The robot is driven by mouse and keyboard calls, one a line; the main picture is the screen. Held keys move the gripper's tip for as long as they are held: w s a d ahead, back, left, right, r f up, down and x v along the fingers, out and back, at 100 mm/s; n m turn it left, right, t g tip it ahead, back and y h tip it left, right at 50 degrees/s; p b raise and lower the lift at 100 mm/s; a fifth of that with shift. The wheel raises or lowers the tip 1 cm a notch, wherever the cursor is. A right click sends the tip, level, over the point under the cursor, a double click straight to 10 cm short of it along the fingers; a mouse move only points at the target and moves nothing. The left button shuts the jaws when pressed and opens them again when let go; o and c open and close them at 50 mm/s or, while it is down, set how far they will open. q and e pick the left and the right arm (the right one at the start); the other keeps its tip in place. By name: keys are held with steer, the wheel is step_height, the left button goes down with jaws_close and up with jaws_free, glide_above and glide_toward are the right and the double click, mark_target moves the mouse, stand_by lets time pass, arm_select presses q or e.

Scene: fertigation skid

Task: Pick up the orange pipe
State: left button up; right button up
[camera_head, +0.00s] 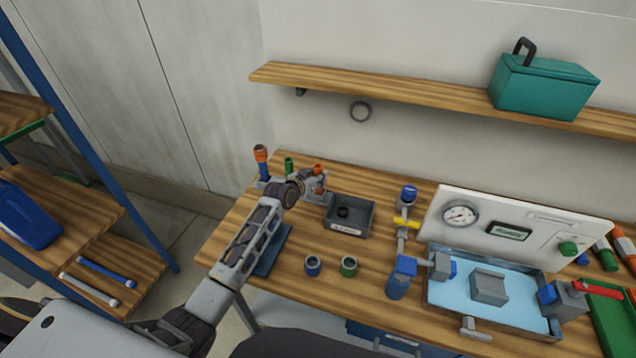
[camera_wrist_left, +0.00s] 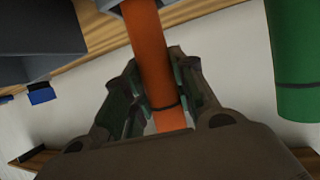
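The orange pipe (camera_head: 318,169) shows its top end at the back left of the workbench. In the left wrist view the orange pipe (camera_wrist_left: 150,55) runs between my left gripper's fingers, with a dark ring near its lower end in the picture. My left gripper (camera_head: 316,184) reaches it from the left. In the left wrist view both fingers of the gripper (camera_wrist_left: 158,85) lie close against the pipe's sides, shut on it. The far end of the pipe meets a grey part at the top edge of that view. My right gripper is not in view.
A green pipe (camera_head: 289,165) and an orange-topped blue pipe (camera_head: 262,160) stand to the left. A dark grey tray (camera_head: 362,232) is just right of the gripper. A shelf (camera_head: 400,92) hangs above.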

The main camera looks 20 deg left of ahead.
arm_select(q)
steer(key=c, duration=0.3)
steer(key=shift+r+b, duration=0.5)
steer(key=shift+r, duration=4.5)
